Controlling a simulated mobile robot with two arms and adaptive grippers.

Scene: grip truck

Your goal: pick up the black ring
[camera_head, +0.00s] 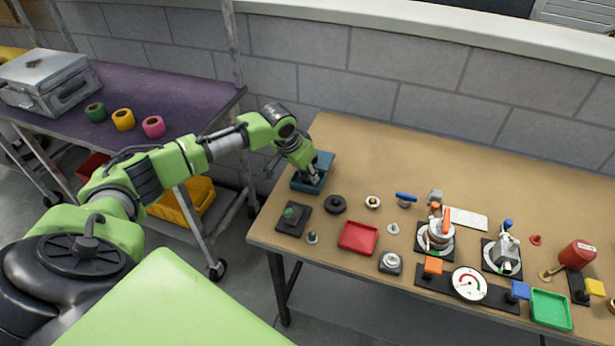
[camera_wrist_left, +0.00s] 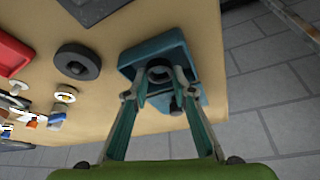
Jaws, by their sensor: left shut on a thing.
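My left gripper (camera_head: 311,178) reaches down into a teal tray (camera_head: 326,160) at the table's left end. In the left wrist view, its fingers (camera_wrist_left: 160,80) close on a small black ring (camera_wrist_left: 159,74) inside the teal tray (camera_wrist_left: 177,46). The ring lies between the fingertips; whether it touches the tray floor is hard to tell. The fingers hide it in the head view. A larger thick black disc with a hole (camera_head: 336,204) lies apart on the table, also in the left wrist view (camera_wrist_left: 77,62). My right gripper is out of view.
A black plate with a green knob (camera_head: 293,219) and a red tray (camera_head: 358,238) are near the teal tray. Several fixtures and a gauge (camera_head: 469,284) fill the table's right. A purple-topped cart (camera_head: 165,92) with coloured rolls stands left. The table's back is mostly clear.

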